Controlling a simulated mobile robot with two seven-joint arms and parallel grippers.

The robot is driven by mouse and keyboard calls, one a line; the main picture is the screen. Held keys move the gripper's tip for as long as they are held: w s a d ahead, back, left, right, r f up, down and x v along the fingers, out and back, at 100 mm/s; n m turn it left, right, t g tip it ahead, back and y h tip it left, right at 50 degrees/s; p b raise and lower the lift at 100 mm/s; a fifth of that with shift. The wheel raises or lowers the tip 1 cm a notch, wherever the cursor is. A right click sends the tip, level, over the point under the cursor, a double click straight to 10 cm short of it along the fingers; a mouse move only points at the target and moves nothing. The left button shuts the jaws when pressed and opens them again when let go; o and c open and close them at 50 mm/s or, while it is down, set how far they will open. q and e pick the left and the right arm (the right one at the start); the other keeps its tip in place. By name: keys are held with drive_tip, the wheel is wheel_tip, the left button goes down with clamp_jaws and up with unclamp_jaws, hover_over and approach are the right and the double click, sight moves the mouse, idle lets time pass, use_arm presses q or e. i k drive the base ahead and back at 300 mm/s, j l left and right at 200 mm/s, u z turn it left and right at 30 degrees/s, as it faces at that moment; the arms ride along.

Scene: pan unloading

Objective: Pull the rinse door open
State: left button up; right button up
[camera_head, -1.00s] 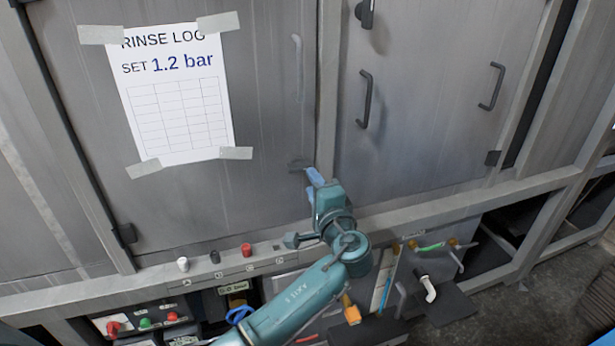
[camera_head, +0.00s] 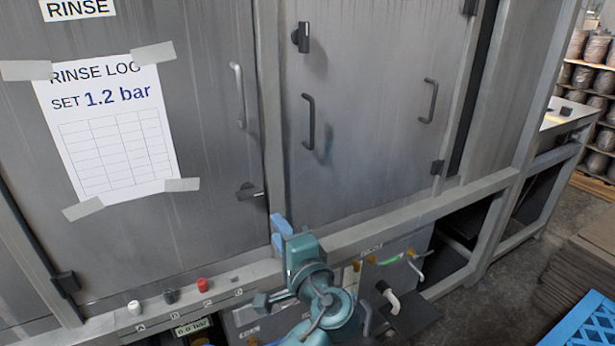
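The rinse door (camera_head: 205,140) is the grey metal door at the left, under a RINSE sign (camera_head: 78,9). It looks shut against its frame; I cannot tell whether it is slightly ajar. A pale upright bar handle (camera_head: 238,95) sits near its right edge. A dark latch (camera_head: 250,192) lies roughly level below the handle. My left gripper (camera_head: 280,232), with blue fingers on a teal arm, is below and right of the latch, in front of the frame post, apart from latch and handle. Its finger opening is not clear. My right gripper is out of view.
A second grey door (camera_head: 370,120) at the right has two dark handles (camera_head: 309,122) and an upright dark latch (camera_head: 302,37). A ledge with white, black and red knobs (camera_head: 203,285) runs below. Floor (camera_head: 490,290) shows at right.

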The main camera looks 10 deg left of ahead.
sight(129, 131)
drive_tip(key=k+l, duration=0.85)
